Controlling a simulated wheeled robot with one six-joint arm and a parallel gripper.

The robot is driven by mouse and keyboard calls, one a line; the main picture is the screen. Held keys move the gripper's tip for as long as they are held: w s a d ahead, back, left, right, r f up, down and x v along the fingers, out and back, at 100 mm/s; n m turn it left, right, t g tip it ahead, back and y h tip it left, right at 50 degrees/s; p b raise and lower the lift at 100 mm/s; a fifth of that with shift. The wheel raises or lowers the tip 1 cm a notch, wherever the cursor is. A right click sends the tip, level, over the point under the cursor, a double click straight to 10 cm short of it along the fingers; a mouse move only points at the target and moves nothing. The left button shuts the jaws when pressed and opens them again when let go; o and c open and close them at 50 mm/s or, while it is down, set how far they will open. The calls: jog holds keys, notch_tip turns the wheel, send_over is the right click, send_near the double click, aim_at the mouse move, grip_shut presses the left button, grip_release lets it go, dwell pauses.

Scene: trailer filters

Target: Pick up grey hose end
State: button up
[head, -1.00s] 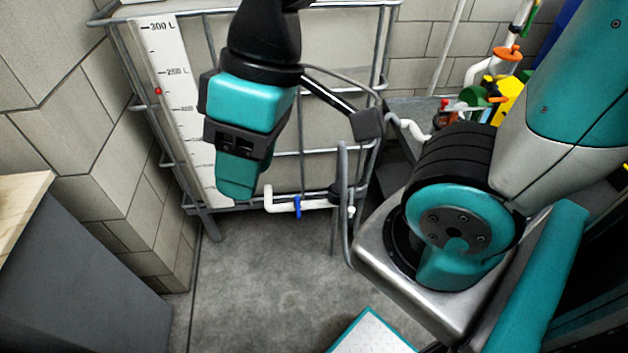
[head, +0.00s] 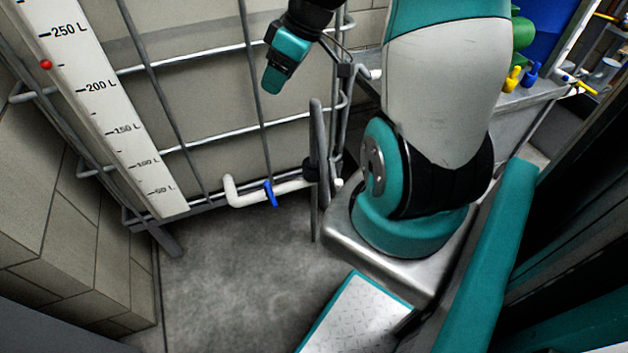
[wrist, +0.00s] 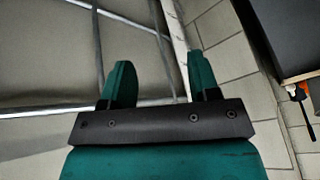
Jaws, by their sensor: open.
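My gripper (head: 272,84) is at the top middle of the head view, pointing down in front of the caged tank. In the wrist view its two teal fingers stand apart (wrist: 160,78), with nothing between them. Behind them are the tank's pale wall, its bars and a block wall. I cannot make out a grey hose end for certain in either view.
The caged tank (head: 190,110) with a litre scale (head: 100,98) fills the left. A white pipe (head: 240,195) with a blue valve handle (head: 270,194) is low on it. A worktop with coloured fittings is at upper right. Grey floor (head: 225,270) is clear.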

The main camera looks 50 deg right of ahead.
jog(key=m+t+h+b, duration=0.1)
jog(key=t+h+b, duration=0.1)
jog(key=b, duration=0.3)
send_near(315, 138)
jog(key=b+x, duration=0.1)
jog(key=x, duration=0.1)
jog(key=b+x, duration=0.1)
jog(key=x, duration=0.1)
jog(key=b+x, duration=0.1)
jog(key=x, duration=0.1)
jog(key=shift+w+d+f, duration=0.25)
jog(key=shift+d+f, duration=0.05)
jog(key=shift+f, duration=0.1)
jog(key=x, duration=0.2)
jog(key=b+x, duration=0.1)
jog(key=x, duration=0.2)
jog(key=shift+w+a+f+b, duration=0.1)
jog(key=shift+a+f+b, duration=0.2)
jog(key=shift+a+b, duration=0.1)
jog(key=shift+r, duration=0.1)
grip_shut()
